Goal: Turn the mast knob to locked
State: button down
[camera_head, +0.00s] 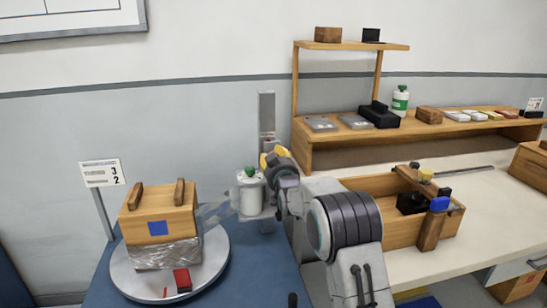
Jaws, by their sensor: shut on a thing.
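The mast (267,105) is a grey upright post behind the blue table's back part. A small yellow part, seemingly the mast knob (264,161), shows low on the mast. My gripper (270,157) is at it, shut, with the dark wrist in front. The fingers and most of the knob are hidden, so its turn position cannot be read. A white roll (249,192) with a green top stands left of my wrist. Clear film runs from it to a wooden box (158,215) on the round grey turntable (127,279).
A red block (182,279) lies on the turntable. A sign (101,173) stands behind the box. At right, a bench holds a wooden tray (375,230) with clamps, close beside my arm. A wooden shelf (350,140) with several items stands behind it.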

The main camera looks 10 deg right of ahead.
jog(key=shift+r+b, duration=0.15)
jog(key=shift+b, duration=0.15)
jog(key=shift+m+b, duration=0.7)
jog(key=shift+b, duration=0.25)
jog(key=shift+r+m, duration=0.3)
jog(key=shift+m, duration=0.2)
jog(key=c, duration=1.4)
grip_release()
jog(key=o, duration=0.5)
jog(key=shift+f, duration=0.25)
jog(key=shift+o, duration=0.2)
jog(key=s, duration=1.2)
